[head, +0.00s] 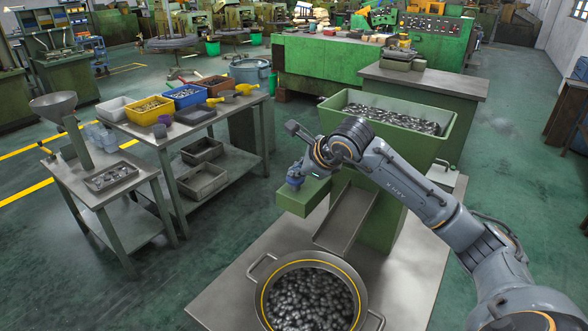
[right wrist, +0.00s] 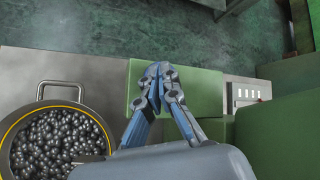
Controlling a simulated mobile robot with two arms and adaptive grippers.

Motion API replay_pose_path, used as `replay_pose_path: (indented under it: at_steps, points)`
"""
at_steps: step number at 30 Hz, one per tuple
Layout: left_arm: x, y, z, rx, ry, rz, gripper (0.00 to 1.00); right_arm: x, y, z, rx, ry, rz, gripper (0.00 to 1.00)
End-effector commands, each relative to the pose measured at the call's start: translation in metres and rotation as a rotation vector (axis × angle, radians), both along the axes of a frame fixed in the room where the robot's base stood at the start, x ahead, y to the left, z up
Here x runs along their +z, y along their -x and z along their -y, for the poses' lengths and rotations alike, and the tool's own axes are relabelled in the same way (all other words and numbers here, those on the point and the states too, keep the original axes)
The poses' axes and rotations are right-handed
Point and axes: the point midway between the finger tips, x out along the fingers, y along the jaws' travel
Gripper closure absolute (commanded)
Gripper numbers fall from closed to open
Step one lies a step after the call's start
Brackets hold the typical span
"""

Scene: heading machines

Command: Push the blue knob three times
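My right gripper (head: 294,181) is over the green box (head: 303,196) on the front of the green machine in the head view. In the right wrist view its fingers (right wrist: 158,70) come together at the tips over the green box (right wrist: 196,88), with nothing seen between them. I cannot make out a separate blue knob; the blue at the fingers belongs to my gripper as far as I can tell, and it may hide the knob. Whether the tips touch anything is not clear. My left gripper is in neither view.
A pot of dark metal pieces (head: 357,285) stands on the metal table (head: 225,297) below a sloping chute (head: 345,222). The green hopper (head: 440,125) holds metal parts. A pale panel with slots (right wrist: 248,94) is right of the box. A workbench with bins (head: 130,128) stands left.

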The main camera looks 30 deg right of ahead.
Motion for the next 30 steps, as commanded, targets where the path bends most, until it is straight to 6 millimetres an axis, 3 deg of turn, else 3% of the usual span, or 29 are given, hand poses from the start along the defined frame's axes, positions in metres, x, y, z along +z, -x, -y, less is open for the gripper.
replay_pose_path:
  at_steps: [8, 24, 30]
  points:
    - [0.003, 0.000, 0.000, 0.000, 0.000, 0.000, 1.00, 0.000, 0.001, 0.002, -0.005, 0.004, -0.011, 1.00]
    - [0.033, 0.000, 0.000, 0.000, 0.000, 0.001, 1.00, 0.057, 0.000, 0.001, -0.003, 0.002, 0.001, 1.00]
    - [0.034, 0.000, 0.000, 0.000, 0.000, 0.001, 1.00, 0.061, 0.000, 0.001, -0.002, 0.001, 0.001, 1.00]
